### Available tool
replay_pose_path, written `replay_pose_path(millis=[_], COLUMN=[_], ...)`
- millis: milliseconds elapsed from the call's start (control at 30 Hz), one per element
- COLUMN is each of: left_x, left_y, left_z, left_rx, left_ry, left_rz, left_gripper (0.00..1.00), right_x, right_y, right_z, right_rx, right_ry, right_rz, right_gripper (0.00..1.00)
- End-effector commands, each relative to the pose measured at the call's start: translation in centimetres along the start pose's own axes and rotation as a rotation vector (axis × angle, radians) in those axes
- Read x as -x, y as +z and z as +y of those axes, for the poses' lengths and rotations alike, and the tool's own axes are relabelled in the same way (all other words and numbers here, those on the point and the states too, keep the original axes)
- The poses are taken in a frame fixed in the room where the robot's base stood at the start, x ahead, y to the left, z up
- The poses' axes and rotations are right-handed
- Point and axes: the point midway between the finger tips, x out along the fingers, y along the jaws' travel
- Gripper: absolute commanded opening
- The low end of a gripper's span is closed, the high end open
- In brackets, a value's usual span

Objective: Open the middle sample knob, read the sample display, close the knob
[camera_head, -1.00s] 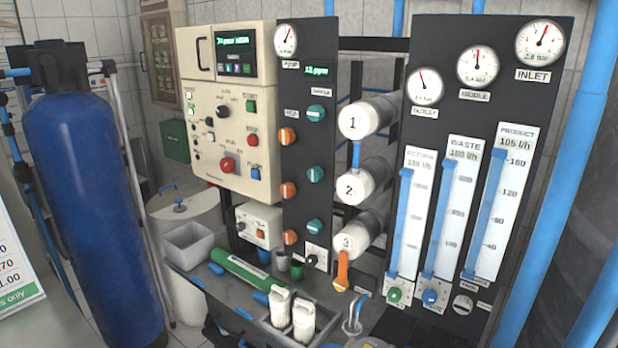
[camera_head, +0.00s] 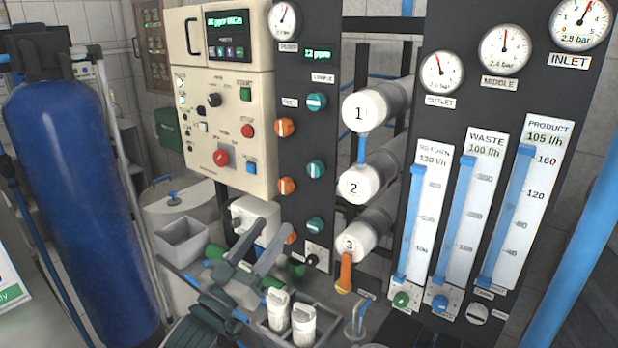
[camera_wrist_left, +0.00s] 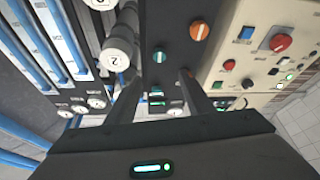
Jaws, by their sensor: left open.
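The middle teal sample knob (camera_head: 316,169) is in the right-hand knob column of the dark panel, between an upper (camera_head: 316,102) and a lower (camera_head: 314,225) teal knob. The small sample display (camera_head: 318,55) above them reads what looks like 12 ppm. My left gripper (camera_head: 275,226) is open and empty, below and left of the middle knob, and hides part of the lowest orange knob. In the left wrist view, the open fingers (camera_wrist_left: 161,77) point at the panel, with a teal knob (camera_wrist_left: 158,56), seemingly the middle one, ahead between them. My right gripper is not seen.
Orange knobs (camera_head: 285,128) line the panel's left column. White-capped tubes (camera_head: 362,112) stick out to its right. A cream control box (camera_head: 222,130) stands to the left. Below are a tray with white bottles (camera_head: 303,322) and a grey bin (camera_head: 182,243).

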Motion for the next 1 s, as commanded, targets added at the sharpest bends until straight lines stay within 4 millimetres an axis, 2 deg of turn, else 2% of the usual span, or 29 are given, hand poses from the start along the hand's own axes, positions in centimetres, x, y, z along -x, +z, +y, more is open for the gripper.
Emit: replay_pose_path(millis=[367, 567, 767, 1000], left_x=[-0.1, -1.2, -3.7, -8.0], left_y=[-0.1, -0.1, -0.3, -0.3], left_z=[0.0, 0.0, 0.1, 0.1], left_rx=[0.001, 0.002, 0.001, 0.001], left_ry=[0.0, -0.001, 0.0, -0.001], left_rz=[0.001, 0.001, 0.001, 0.001], left_gripper=[0.48, 0.48, 0.48, 0.48], right_x=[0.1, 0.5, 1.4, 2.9], right_y=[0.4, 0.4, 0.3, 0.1], right_z=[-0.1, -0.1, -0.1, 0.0], right_rx=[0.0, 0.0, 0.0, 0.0], right_ry=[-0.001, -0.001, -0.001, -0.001], right_rz=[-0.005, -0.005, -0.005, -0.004], right_gripper=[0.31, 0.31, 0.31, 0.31])
